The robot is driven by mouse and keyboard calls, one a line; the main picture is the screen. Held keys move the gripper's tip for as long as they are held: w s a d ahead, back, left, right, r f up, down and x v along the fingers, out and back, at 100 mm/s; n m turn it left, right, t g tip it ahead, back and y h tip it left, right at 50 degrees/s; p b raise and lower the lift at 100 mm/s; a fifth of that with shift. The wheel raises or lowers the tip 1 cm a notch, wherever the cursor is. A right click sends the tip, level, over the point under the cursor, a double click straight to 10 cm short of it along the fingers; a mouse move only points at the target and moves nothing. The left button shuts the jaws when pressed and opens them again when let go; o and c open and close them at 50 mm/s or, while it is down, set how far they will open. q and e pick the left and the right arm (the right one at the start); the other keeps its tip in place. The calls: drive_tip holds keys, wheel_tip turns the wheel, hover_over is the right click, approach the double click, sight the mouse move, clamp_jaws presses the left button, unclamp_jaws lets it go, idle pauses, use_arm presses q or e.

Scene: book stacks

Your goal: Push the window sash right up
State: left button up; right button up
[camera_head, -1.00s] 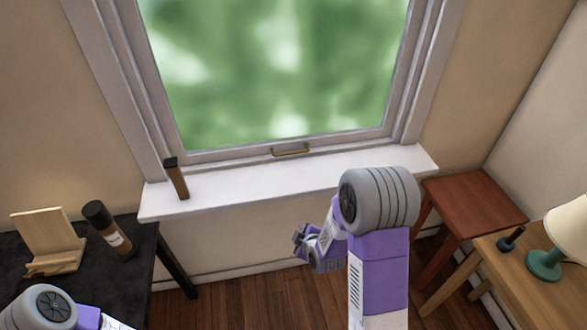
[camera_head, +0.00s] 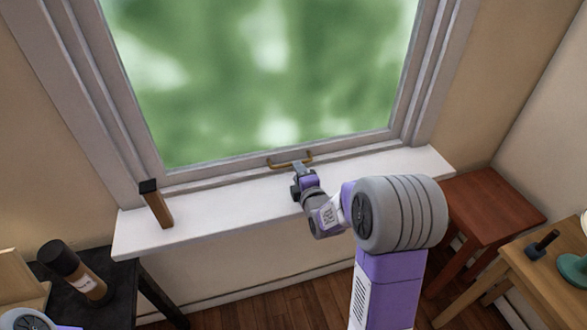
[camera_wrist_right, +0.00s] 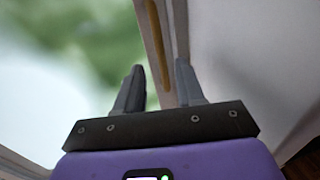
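The window sash (camera_head: 215,174) has a pale frame around a green, blurred pane, and its bottom rail sits low, just above the sill. A brass handle (camera_head: 277,165) is fixed to the rail. My right gripper (camera_head: 298,168) is at the handle, with its fingers pointing at the rail. In the right wrist view, my right gripper (camera_wrist_right: 160,85) has its fingers apart, and the brass handle (camera_wrist_right: 157,45) shows beyond the gap between them. I cannot tell whether they touch it. My left gripper is out of view; only part of my left arm shows at the bottom left.
A dark-topped brown upright object (camera_head: 157,206) stands on the left of the white sill (camera_head: 215,215). A dark table (camera_head: 120,285) with a bottle (camera_head: 82,275) is at left. A red-brown stool (camera_head: 490,205) and a wooden table (camera_head: 525,270) are at right.

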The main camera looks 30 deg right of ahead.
drive_tip(key=shift+b+x, duration=0.45)
drive_tip(key=shift+x, duration=1.6)
drive_tip(key=shift+f, duration=0.1)
drive_tip(key=shift+c, duration=0.5)
clamp_jaws()
